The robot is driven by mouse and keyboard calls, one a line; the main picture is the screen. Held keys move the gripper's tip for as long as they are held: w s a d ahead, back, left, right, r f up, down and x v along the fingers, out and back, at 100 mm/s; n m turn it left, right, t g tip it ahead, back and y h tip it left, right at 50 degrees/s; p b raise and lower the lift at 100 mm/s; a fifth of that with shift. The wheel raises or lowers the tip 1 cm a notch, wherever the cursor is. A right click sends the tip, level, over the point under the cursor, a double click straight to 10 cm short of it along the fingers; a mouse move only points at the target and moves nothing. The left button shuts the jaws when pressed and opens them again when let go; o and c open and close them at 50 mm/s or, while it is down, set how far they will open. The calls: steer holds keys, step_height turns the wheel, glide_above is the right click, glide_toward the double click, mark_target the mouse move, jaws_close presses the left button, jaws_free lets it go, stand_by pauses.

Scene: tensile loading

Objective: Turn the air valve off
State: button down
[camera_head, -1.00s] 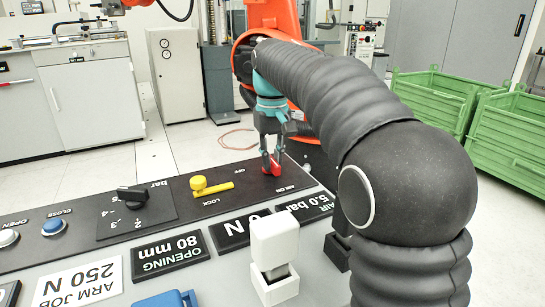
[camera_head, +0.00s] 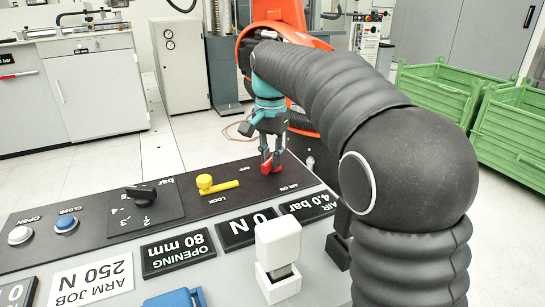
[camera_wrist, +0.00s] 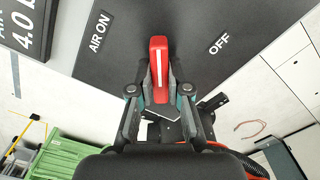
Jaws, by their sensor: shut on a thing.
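The red air valve handle (camera_head: 277,168) sits on the dark panel (camera_head: 120,208) between the words AIR ON and OFF. In the wrist view the red handle (camera_wrist: 159,48) with its white stripe points up the picture, with AIR ON on its left and OFF on its right. My gripper (camera_head: 268,160) reaches down to the panel and is shut on the handle. In the wrist view my gripper's fingers (camera_wrist: 160,95) are on both sides of the handle. The handle's lower part is hidden by the gripper. The air display (camera_head: 310,206) reads 4.0 bar.
A yellow lock lever (camera_head: 215,186), a black rotary knob (camera_head: 140,194) and the blue close button (camera_head: 66,224) are on the panel's left. A white block (camera_head: 278,245) stands in front. Green crates (camera_head: 440,100) are at the right.

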steer(key=m, duration=0.3)
steer(key=shift+w+a+m, duration=0.2)
steer(key=shift+m, duration=0.1)
steer(key=shift+w+a+m, duration=0.1)
steer(key=shift+w+m, duration=0.1)
steer(key=shift+m, duration=1.6)
steer(key=c, duration=1.1)
jaws_free()
steer(key=shift+r, duration=0.1)
steer(key=shift+r, duration=5.9)
